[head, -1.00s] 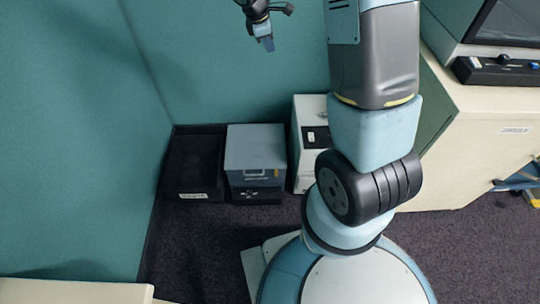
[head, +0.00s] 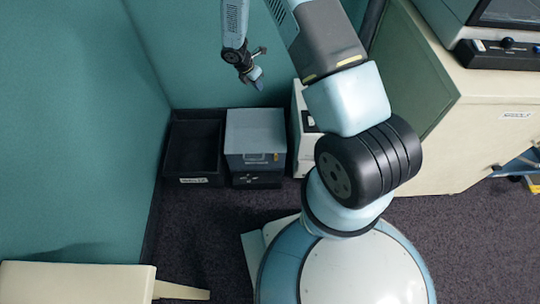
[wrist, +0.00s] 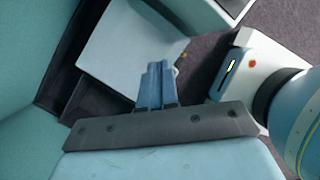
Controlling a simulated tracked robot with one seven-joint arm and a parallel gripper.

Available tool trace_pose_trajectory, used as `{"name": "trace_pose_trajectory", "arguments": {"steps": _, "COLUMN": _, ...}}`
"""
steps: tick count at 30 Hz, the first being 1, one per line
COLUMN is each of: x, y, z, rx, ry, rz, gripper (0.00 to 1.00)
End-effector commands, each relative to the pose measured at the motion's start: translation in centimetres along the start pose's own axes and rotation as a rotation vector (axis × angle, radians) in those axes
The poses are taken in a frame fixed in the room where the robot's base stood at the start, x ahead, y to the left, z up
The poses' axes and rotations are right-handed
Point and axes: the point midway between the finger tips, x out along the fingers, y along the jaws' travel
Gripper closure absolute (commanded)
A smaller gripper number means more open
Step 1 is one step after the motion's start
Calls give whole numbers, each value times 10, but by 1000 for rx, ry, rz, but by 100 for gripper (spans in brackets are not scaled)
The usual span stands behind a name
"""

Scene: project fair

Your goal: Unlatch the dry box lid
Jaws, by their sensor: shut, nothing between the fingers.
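The dry box (head: 255,140) is a grey-blue box with a flat lid, standing on the floor against the teal partition in the head view. A small latch or handle (head: 255,157) shows on its front face, and the lid lies closed. In the wrist view the pale lid (wrist: 128,45) fills the upper left. My gripper (head: 258,84) hangs above the back of the box in the head view, apart from it. In the wrist view its blue fingers (wrist: 158,78) are together with nothing between them.
A black open bin (head: 193,150) with a white label stands left of the box. A white unit (head: 303,125) stands close on its right. A cream cabinet (head: 440,150) is at the right. Dark carpet (head: 215,225) in front of the box is clear.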

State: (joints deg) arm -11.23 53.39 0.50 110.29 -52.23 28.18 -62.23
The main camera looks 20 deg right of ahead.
Motion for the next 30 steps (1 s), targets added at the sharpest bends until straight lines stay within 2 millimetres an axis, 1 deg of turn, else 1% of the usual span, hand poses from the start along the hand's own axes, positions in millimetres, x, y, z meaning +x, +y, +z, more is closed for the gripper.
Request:
{"name": "trace_pose_trajectory", "arguments": {"steps": 1, "x": 15, "y": 1, "z": -9, "rx": -39, "ry": 4, "rz": -9, "gripper": 100}}
{"name": "trace_pose_trajectory", "arguments": {"steps": 6, "x": 61, "y": 3, "z": -36, "rx": -180, "ry": 17, "rz": -26, "gripper": 100}}
{"name": "trace_pose_trajectory", "arguments": {"steps": 11, "x": 104, "y": 1, "z": -63, "rx": -312, "ry": 34, "rz": -43, "gripper": 100}}
{"name": "trace_pose_trajectory", "arguments": {"steps": 17, "x": 157, "y": -8, "z": -99, "rx": -478, "ry": 60, "rz": -60, "gripper": 100}}
{"name": "trace_pose_trajectory", "arguments": {"steps": 21, "x": 193, "y": -17, "z": -124, "rx": -589, "ry": 82, "rz": -70, "gripper": 100}}
{"name": "trace_pose_trajectory", "arguments": {"steps": 25, "x": 219, "y": -26, "z": -144, "rx": -673, "ry": 100, "rz": -76, "gripper": 100}}
{"name": "trace_pose_trajectory", "arguments": {"steps": 27, "x": 229, "y": -30, "z": -151, "rx": -707, "ry": 108, "rz": -77, "gripper": 100}}
{"name": "trace_pose_trajectory", "arguments": {"steps": 30, "x": 239, "y": -34, "z": -159, "rx": -740, "ry": 115, "rz": -79, "gripper": 100}}
